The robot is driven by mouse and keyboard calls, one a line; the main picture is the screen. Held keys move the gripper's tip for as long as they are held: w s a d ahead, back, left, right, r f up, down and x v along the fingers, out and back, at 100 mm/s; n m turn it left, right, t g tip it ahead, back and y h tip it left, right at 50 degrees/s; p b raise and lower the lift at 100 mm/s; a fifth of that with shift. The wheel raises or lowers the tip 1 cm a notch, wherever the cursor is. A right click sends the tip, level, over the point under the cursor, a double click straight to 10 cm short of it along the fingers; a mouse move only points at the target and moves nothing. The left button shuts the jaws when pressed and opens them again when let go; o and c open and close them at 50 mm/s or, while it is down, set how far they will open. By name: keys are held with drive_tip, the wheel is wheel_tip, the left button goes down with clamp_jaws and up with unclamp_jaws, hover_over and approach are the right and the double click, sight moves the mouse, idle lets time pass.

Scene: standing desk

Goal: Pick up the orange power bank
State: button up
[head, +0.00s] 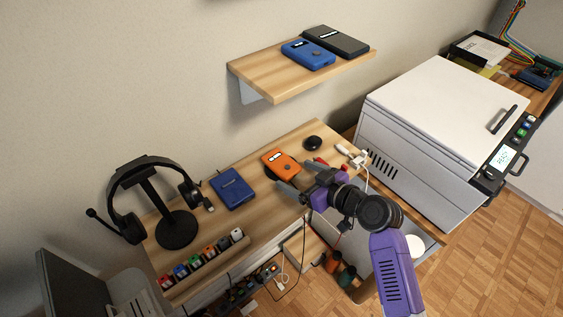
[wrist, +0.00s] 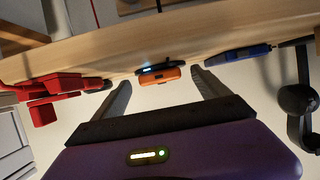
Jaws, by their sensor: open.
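In the wrist view the orange power bank (wrist: 160,76) shows end-on beyond and between the two spread fingertips (wrist: 161,82). A gap seems to remain between the fingers and the power bank; whether either touches it I cannot tell.
A blue power bank (head: 232,188) lies left on the desk, beside a headphone stand (head: 175,226). A red object (wrist: 50,92) lies on the other side. A shelf (head: 262,78) above holds blue (head: 308,53) and black (head: 338,41) devices. A white machine (head: 440,100) stands right.

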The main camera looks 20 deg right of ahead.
drive_tip(key=c, duration=1.6)
drive_tip(key=shift+c, duration=0.5)
drive_tip(key=shift+r, duration=0.1)
